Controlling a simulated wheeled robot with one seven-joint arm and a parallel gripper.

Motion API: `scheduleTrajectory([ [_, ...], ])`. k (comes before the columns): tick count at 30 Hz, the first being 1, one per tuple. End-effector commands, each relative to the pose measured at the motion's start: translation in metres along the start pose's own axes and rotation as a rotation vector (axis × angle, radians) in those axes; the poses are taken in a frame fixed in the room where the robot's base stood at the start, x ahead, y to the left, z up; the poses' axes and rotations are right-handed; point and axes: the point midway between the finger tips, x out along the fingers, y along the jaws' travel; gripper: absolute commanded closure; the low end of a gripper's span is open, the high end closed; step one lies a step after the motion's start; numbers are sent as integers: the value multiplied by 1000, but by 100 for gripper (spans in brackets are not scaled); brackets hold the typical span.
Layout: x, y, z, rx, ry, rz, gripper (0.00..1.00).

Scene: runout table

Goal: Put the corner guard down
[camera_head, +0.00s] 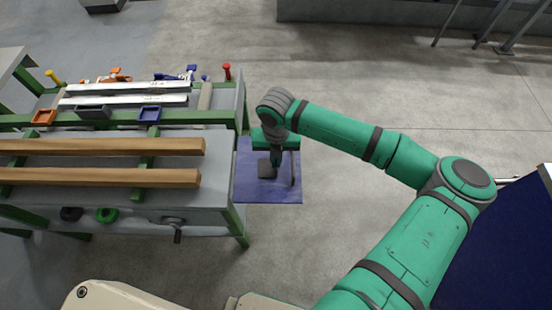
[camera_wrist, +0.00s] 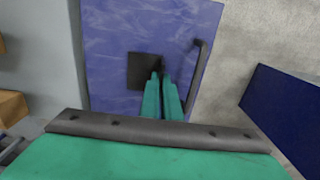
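The corner guard looks like a small dark grey square plate with a raised edge; it shows in the wrist view (camera_wrist: 142,71) and in the head view (camera_head: 265,169). My gripper (camera_wrist: 162,77) points down over a blue surface (camera_wrist: 115,28), and it also shows in the head view (camera_head: 276,163). Its green fingers are close together, with the guard's dark raised edge between their tips. The flat plate sticks out to the left. The guard is over the blue surface; I cannot tell whether it touches it. The fingers hide part of it.
A dark bar-like handle (camera_wrist: 198,72) stands at the right of the blue surface, close to my fingers. A grey table (camera_head: 100,150) with wooden beams (camera_head: 110,178), clamps and small trays lies at left.

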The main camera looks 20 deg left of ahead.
Motion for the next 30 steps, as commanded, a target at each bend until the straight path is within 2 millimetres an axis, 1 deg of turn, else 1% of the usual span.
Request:
scheduleTrajectory([
  [8, 1, -1, 0, 1, -1, -1, 100],
  [9, 1, -1, 0, 2, -1, -1, 90],
  [10, 1, -1, 0, 2, -1, -1, 83],
  [11, 1, -1, 0, 2, -1, -1, 78],
  [21, -2, -5, 0, 9, -1, -1, 78],
  [23, -6, -5, 0, 8, -2, -1, 78],
  [26, -18, -4, 1, 4, -4, -3, 78],
  [30, -45, -2, 1, 1, -5, -3, 78],
])
